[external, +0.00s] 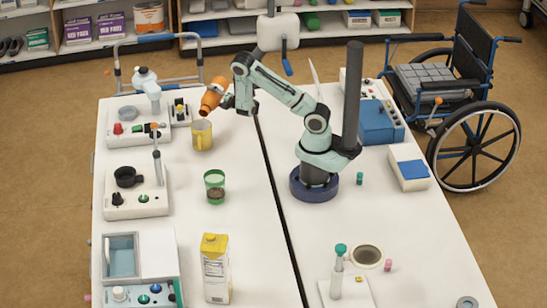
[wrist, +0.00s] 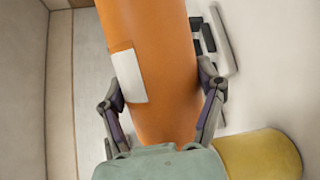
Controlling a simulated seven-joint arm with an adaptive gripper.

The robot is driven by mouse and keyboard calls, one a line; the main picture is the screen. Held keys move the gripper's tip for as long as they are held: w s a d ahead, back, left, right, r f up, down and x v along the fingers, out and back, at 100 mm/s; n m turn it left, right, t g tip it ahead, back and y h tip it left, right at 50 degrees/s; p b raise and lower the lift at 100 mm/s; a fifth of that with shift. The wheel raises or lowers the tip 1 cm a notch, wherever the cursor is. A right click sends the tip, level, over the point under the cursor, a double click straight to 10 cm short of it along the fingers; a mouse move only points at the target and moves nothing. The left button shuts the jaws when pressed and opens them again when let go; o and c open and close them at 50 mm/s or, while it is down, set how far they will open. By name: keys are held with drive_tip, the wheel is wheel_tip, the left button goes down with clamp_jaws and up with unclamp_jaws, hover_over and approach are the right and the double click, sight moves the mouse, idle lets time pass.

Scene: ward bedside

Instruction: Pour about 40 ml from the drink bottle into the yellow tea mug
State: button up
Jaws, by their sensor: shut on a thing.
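The orange drink bottle (external: 212,97) is tilted above the yellow tea mug (external: 202,136), its lower-left end just over the mug's rim in the external view. My gripper (external: 226,98) is shut on the bottle. In the wrist view the bottle (wrist: 150,60) with a white label fills the middle, and the fingers of my gripper (wrist: 162,105) press on both its sides. The yellow mug (wrist: 258,156) shows at the lower right there. The mug stands upright on the white table. I cannot tell whether liquid is flowing or how much is in the mug.
A green cup (external: 214,186) with dark contents and a yellow-topped carton (external: 215,268) stand nearer the front. Bedside devices (external: 136,192) line the table's left edge. A blue box (external: 380,122) stands to the right of my base. A wheelchair (external: 465,110) is beyond the table.

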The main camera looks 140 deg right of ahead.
drive_tip(key=shift+s+d+f+m, duration=0.15)
drive_tip(key=shift+s+m, duration=0.15)
drive_tip(key=shift+m, duration=0.4)
drive_tip(key=shift+m+t, duration=0.3)
drive_tip(key=shift+r+m+b, duration=0.25)
drive_tip(key=shift+m+b, duration=0.05)
drive_tip(key=shift+b, duration=0.1)
